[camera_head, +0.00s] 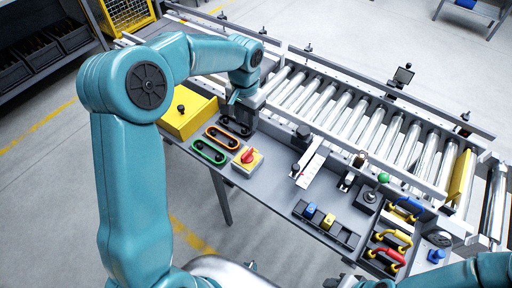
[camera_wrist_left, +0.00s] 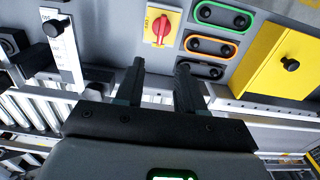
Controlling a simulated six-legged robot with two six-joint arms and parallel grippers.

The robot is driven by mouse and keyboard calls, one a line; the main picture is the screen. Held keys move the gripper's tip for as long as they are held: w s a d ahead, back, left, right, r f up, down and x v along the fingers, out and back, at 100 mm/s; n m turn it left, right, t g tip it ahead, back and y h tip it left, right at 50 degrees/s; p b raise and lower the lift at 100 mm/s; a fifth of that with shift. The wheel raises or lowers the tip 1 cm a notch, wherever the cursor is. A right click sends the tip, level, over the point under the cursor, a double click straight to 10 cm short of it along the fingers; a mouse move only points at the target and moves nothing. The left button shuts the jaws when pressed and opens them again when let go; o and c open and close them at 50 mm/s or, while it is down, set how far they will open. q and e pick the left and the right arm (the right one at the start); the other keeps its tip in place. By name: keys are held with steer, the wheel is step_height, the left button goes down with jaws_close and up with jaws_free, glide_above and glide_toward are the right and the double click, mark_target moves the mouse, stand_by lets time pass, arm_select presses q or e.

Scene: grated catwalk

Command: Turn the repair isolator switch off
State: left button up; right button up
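The isolator switch, a red rotary knob (camera_head: 248,156) on a yellow plate, sits near the front edge of the grey bench. It also shows in the left wrist view as a red knob (camera_wrist_left: 161,28), its handle running roughly up and down the picture. My left gripper (camera_head: 243,112) is over the bench behind the switch, near the roller conveyor. In the left wrist view its two fingers (camera_wrist_left: 160,68) are apart with nothing between them, and the switch lies beyond the fingertips, not touched. My right arm (camera_head: 480,272) shows at the bottom right; its fingers cannot be made out.
Green (camera_head: 209,152), orange (camera_head: 221,138) and black oval frames lie left of the switch, beside a yellow box (camera_head: 188,112) with a black knob. A white strip (camera_head: 311,164) lies to the right, with colored handles (camera_head: 388,252) farther right. Rollers (camera_head: 345,112) run behind.

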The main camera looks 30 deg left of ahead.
arm_select(q)
glide_above(247, 152)
step_height(247, 152, down, 4)
steer(key=f, duration=0.4)
steer(key=f+p, duration=0.1)
steer(key=shift+s+a+f, duration=0.1)
steer(key=shift+s+f, duration=0.25)
steer(key=shift+f, duration=0.05)
steer(key=f, duration=0.5)
steer(key=shift+w+f, duration=0.3)
steer(key=shift+s+f, duration=0.1)
steer(key=shift+s, duration=0.05)
steer(key=shift+w+d+f, duration=0.15)
steer(key=shift+w+d, duration=0.05)
jaws_close()
arm_select(e)
steer(key=shift+v, duration=0.8)
steer(key=shift+a, duration=0.15)
